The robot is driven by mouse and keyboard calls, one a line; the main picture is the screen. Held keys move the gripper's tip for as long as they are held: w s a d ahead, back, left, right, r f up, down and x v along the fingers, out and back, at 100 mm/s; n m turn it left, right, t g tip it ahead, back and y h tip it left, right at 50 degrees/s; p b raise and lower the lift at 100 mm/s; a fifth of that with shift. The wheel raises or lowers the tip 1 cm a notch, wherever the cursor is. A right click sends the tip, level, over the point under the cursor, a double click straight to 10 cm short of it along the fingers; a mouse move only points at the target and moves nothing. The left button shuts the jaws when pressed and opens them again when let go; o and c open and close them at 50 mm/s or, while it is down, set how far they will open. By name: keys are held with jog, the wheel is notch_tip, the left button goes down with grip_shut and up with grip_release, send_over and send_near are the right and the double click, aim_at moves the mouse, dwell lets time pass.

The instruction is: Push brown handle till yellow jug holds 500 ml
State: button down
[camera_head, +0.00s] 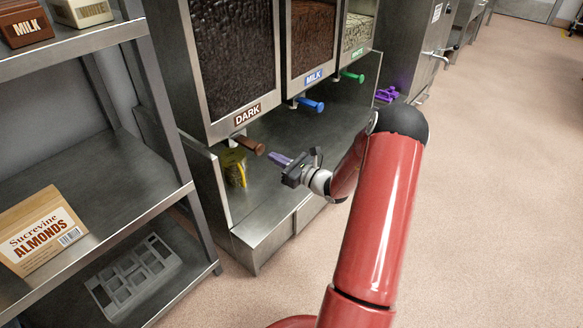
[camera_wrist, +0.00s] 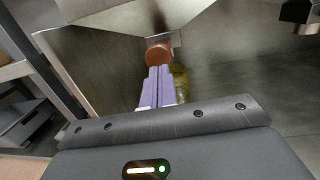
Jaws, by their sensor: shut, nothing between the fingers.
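The brown handle (camera_head: 250,146) sticks out under the dispenser labelled DARK. The yellow jug (camera_head: 234,168) stands on the steel ledge below that spout; its fill level cannot be read. My gripper (camera_head: 279,158) is shut and empty, its purple fingers pointing at the brown handle's end from the right. In the wrist view the fingertips (camera_wrist: 159,70) lie just below the round end of the brown handle (camera_wrist: 159,53); whether they touch it I cannot tell. The yellow jug (camera_wrist: 181,82) shows there partly hidden behind the fingers.
The MILK dispenser with a blue handle (camera_head: 311,104) and another with a green handle (camera_head: 352,76) stand to the right. A shelf rack at left holds an almonds box (camera_head: 38,232) and a grey mould (camera_head: 138,272). The floor (camera_head: 480,200) at right is clear.

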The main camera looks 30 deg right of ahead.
aim_at(262, 150)
jog(key=shift+x, duration=1.35)
jog(key=shift+x, duration=1.1)
jog(key=shift+w, duration=0.3)
